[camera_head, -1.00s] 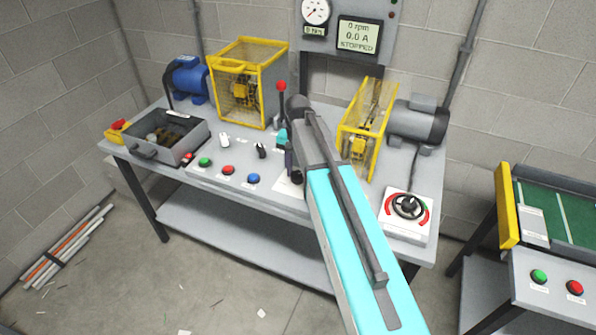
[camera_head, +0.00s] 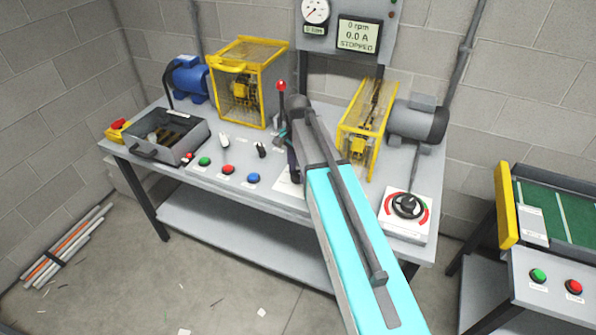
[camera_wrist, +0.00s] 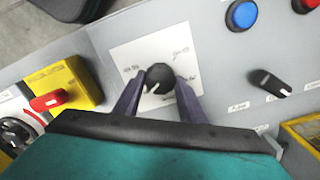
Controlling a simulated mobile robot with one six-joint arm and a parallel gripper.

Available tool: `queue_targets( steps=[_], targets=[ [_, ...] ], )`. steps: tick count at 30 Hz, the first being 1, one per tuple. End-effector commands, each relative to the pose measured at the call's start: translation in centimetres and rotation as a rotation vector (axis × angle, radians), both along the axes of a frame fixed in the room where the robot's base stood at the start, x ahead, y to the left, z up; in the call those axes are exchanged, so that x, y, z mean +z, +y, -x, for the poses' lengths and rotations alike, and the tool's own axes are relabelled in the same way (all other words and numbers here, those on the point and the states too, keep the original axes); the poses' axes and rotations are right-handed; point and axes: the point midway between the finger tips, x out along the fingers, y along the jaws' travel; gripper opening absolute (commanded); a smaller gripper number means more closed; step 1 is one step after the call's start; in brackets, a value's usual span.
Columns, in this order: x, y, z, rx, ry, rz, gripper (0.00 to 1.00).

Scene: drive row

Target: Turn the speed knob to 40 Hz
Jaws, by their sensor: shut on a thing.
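The speed knob (camera_wrist: 158,77) is black and round, with a pale pointer mark that points down and slightly left in the wrist view. It sits on a white scale plate (camera_wrist: 125,58) whose small markings I cannot read. My gripper (camera_wrist: 160,80) has its two purple fingers on either side of the knob, shut on it. In the head view my gripper (camera_head: 293,165) is mostly behind my arm, and the knob is hidden. The display (camera_head: 358,36) reads 0 rpm, 0.0 A, STOPPED.
A blue button (camera_wrist: 241,14) and a black selector (camera_wrist: 269,82) are near the plate. A red-handled switch (camera_wrist: 48,101) on a yellow box is on the other side. A red-topped lever (camera_head: 281,100) stands close behind my gripper. A rotary dial (camera_head: 407,206) is right of my arm.

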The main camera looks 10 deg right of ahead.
Motion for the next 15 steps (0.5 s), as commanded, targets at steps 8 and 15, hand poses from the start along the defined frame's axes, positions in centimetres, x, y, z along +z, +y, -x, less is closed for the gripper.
queue_targets(
  steps=[8, 15],
  targets=[
    [-0.03, 0.01, 0.06, 0.002, 0.001, 0.000, 0.52],
    [-0.01, 0.00, 0.03, 0.002, 0.001, 0.000, 0.56]
  ],
)
